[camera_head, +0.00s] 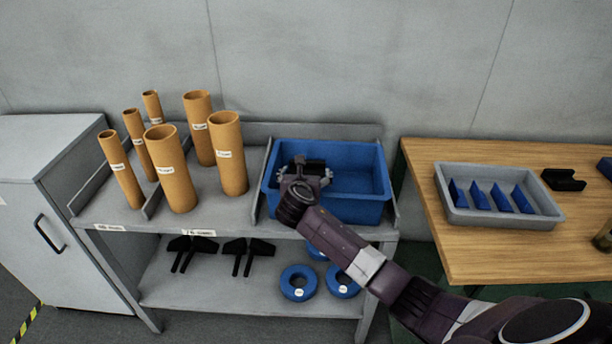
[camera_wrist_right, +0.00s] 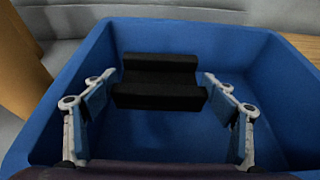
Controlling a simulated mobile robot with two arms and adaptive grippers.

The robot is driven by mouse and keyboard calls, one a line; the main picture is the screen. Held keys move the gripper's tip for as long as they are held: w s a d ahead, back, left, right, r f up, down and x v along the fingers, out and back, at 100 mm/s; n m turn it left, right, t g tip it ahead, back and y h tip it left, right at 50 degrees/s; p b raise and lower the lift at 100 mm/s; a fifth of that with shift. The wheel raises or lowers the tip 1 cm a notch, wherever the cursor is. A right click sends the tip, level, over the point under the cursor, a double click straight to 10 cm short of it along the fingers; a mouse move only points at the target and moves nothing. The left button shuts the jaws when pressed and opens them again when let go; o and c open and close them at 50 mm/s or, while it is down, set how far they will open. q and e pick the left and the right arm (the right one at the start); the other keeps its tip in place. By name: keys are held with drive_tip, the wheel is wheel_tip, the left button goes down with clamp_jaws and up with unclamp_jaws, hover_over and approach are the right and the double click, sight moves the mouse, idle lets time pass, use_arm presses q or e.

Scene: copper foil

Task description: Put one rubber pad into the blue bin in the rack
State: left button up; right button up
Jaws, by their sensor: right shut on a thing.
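The blue bin (camera_head: 345,212) stands on the top shelf of the grey rack, at its right end. My right gripper (camera_head: 312,172) is over the bin, pointing into it. It is shut on a black rubber pad (camera_head: 316,164). In the right wrist view the pad (camera_wrist_right: 160,80) sits between the two fingers, with the bin's blue walls (camera_wrist_right: 72,82) around it. I cannot tell whether the pad touches the bin floor. Another black pad (camera_head: 563,180) lies on the wooden table. My left gripper is not in view.
Several cardboard tubes (camera_head: 170,170) stand on the rack's left part. The lower shelf (camera_head: 225,291) holds blue rings (camera_head: 298,283) and black brackets (camera_head: 192,248). A grey tray (camera_head: 453,213) with blue plates sits on the wooden table (camera_head: 430,152). A grey cabinet (camera_head: 40,215) stands left.

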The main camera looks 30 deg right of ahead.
drive_tip(key=shift+f, duration=0.35)
drive_tip(key=shift+f, duration=0.1)
